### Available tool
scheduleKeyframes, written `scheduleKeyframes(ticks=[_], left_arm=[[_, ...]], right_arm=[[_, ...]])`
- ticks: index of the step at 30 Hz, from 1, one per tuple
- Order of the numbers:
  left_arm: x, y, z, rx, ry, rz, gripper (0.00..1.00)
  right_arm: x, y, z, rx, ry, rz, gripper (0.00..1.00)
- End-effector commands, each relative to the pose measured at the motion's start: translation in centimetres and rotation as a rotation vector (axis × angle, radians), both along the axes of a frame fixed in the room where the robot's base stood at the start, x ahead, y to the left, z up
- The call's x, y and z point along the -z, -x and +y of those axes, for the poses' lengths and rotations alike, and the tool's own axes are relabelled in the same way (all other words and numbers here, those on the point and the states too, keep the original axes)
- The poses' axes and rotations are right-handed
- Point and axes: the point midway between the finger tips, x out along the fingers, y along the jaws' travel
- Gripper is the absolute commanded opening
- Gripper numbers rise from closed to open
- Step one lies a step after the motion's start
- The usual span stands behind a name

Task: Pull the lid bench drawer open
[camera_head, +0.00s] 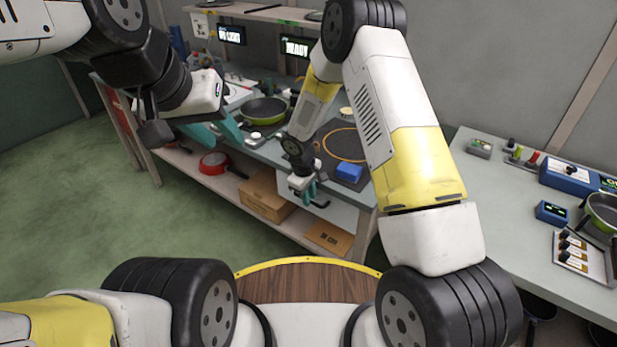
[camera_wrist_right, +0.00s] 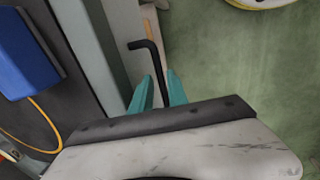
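The lid bench drawer has a pale front (camera_head: 343,214) below the bench top, and it looks closed. Its dark bar handle (camera_head: 320,205) shows beside my right gripper. In the right wrist view the black handle (camera_wrist_right: 142,44) stands out from the drawer front and runs down between the teal fingers. My right gripper (camera_head: 309,192) is at the handle; its fingertips (camera_wrist_right: 160,76) sit on either side of the bar with small gaps showing.
The bench top holds a green pan (camera_head: 264,110), a blue box (camera_head: 349,172) and an orange ring (camera_head: 345,145). A red pan (camera_head: 213,163) and cardboard boxes (camera_head: 266,195) are on the lower shelf. Another table (camera_head: 490,190) stands at right. Green floor is clear at left.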

Motion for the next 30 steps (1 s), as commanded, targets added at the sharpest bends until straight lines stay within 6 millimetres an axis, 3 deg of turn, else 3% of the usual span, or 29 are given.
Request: scheduleKeyframes(ticks=[6, 10, 30], left_arm=[[-0.01, 0.01, 0.00, 0.000, 0.000, 0.000, 0.36], [-0.01, 0.01, 0.00, 0.000, 0.000, 0.000, 0.36], [0.00, 0.00, 0.00, 0.000, 0.000, 0.000, 0.36]], right_arm=[[0.06, 0.00, -0.01, 0.000, 0.000, 0.000, 0.20], [0.05, 0.01, -0.01, 0.000, 0.000, 0.000, 0.00], [0.01, -0.01, -0.02, 0.000, 0.000, 0.000, 0.00]])
